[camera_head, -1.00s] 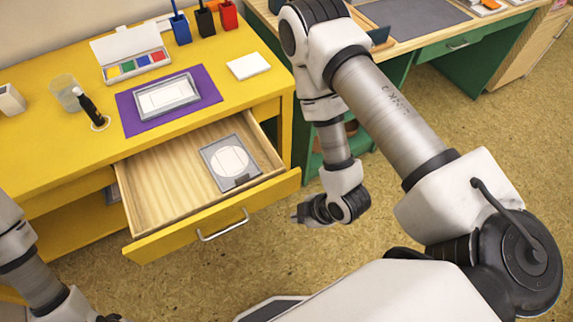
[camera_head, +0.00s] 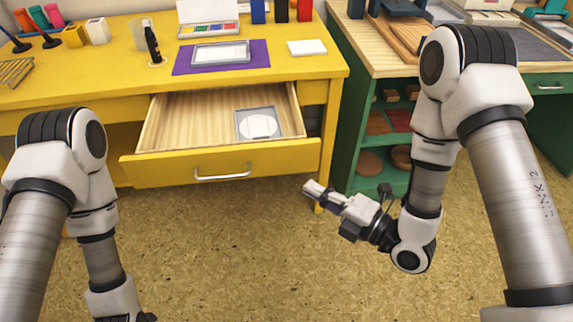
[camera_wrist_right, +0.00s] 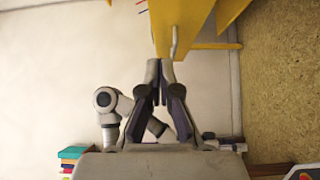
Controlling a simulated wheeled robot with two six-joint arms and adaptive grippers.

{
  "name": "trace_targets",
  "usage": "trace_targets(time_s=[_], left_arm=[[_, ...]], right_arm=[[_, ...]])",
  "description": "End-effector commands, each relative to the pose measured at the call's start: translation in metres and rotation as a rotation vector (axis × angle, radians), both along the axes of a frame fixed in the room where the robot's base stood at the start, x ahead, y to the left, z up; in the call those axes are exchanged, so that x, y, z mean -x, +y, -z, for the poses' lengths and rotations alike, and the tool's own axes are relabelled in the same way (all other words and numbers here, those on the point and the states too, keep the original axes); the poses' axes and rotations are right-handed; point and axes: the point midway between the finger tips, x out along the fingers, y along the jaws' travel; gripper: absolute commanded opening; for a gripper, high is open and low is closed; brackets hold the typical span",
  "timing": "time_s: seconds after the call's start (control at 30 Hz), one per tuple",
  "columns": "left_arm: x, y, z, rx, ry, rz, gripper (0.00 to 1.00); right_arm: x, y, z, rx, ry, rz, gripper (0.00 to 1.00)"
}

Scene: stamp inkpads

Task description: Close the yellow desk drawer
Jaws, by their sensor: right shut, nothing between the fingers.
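The yellow desk drawer (camera_head: 220,166) stands pulled out of the yellow desk (camera_head: 95,68). Its silver handle (camera_head: 222,176) is on the front panel. A clear case with a white disc (camera_head: 259,124) lies inside on the right. My right gripper (camera_head: 310,188) is shut and empty, pointing left, near the right end of the drawer front and apart from it in the head view. In the right wrist view, the shut fingers (camera_wrist_right: 161,66) appear just below the drawer front (camera_wrist_right: 180,18) and handle (camera_wrist_right: 174,42). My left gripper (camera_head: 130,317) is mostly cut off at the bottom edge.
On the desk are a purple mat (camera_head: 258,62), a paint box (camera_head: 208,28), a white block (camera_head: 307,47) and a black stamp (camera_head: 153,45). A green workbench (camera_head: 345,130) stands to the right. The floor (camera_head: 230,250) before the drawer is clear.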

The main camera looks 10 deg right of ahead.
Motion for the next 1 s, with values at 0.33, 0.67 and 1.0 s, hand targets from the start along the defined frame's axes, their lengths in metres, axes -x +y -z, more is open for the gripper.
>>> trace_targets(time_s=[0.33,0.67,1.0], left_arm=[[0.000,0.000,0.000,0.000,0.001,0.000,0.70],[0.000,0.000,0.004,0.000,0.001,0.000,0.70],[0.000,0.000,0.004,0.000,0.001,0.000,0.70]], right_arm=[[-0.053,0.056,-0.001,0.004,-0.005,-0.007,0.00],[-0.092,0.052,0.000,0.000,0.001,0.000,0.00],[-0.092,0.052,0.000,0.001,0.001,0.000,0.00]])
